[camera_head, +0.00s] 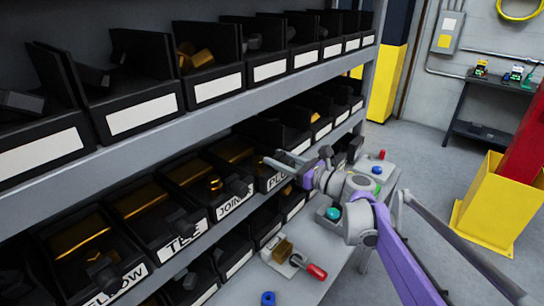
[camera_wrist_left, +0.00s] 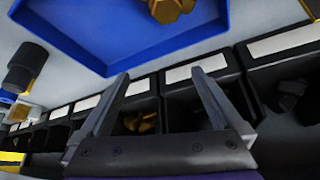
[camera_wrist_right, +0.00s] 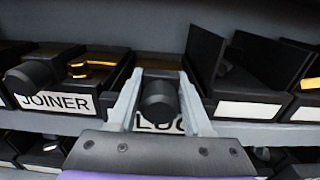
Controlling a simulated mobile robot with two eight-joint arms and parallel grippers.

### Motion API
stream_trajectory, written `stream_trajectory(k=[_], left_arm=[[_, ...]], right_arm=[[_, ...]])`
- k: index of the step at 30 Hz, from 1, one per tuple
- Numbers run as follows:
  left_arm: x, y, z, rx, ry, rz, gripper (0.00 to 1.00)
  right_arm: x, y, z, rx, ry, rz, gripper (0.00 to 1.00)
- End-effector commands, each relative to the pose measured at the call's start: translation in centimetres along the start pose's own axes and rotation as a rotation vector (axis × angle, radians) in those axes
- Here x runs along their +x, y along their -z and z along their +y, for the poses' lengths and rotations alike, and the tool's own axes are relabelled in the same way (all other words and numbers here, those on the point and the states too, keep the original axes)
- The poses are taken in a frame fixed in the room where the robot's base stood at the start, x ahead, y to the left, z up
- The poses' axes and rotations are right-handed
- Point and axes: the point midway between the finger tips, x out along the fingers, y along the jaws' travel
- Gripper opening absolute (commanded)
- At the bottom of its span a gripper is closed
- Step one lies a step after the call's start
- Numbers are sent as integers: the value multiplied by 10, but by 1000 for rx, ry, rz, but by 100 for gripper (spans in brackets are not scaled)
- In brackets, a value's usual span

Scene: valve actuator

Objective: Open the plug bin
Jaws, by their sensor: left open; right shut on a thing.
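The plug bin (camera_head: 277,182) sits in the middle shelf row, right of the bin labelled JOINER (camera_head: 232,202). Its white label is partly covered by my right gripper (camera_head: 286,161), and only some letters show. In the right wrist view my right gripper (camera_wrist_right: 158,85) has a finger on each side of the round black knob (camera_wrist_right: 158,103) on the plug bin's front (camera_wrist_right: 143,124), and is shut on it. The inside of the bin is mostly hidden. My left gripper (camera_wrist_left: 158,90) is open and empty, shown only in the left wrist view.
Bins labelled TEE (camera_head: 180,240) and ELBOW (camera_head: 118,288) stand left in the same row. Open bins fill the shelf above. A grey bench (camera_head: 328,243) with small parts stands beside the rack. A blue tray (camera_wrist_left: 120,62) shows in the left wrist view.

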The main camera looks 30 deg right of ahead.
Motion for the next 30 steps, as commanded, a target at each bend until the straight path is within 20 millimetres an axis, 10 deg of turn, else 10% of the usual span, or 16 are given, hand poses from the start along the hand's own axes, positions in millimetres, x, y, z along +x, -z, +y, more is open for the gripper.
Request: stream_trajectory(k=[10,23,24,30], left_arm=[[1,-2,0,0,0,-2,100],[1,-2,0,0,0,-2,100],[1,-2,0,0,0,-2,100],[1,-2,0,0,0,-2,100]], right_arm=[[-92,0,-1,-1,7,1,0],[-106,0,0,0,3,1,0],[-106,0,0,0,2,1,53],[-106,0,0,0,2,1,72]])
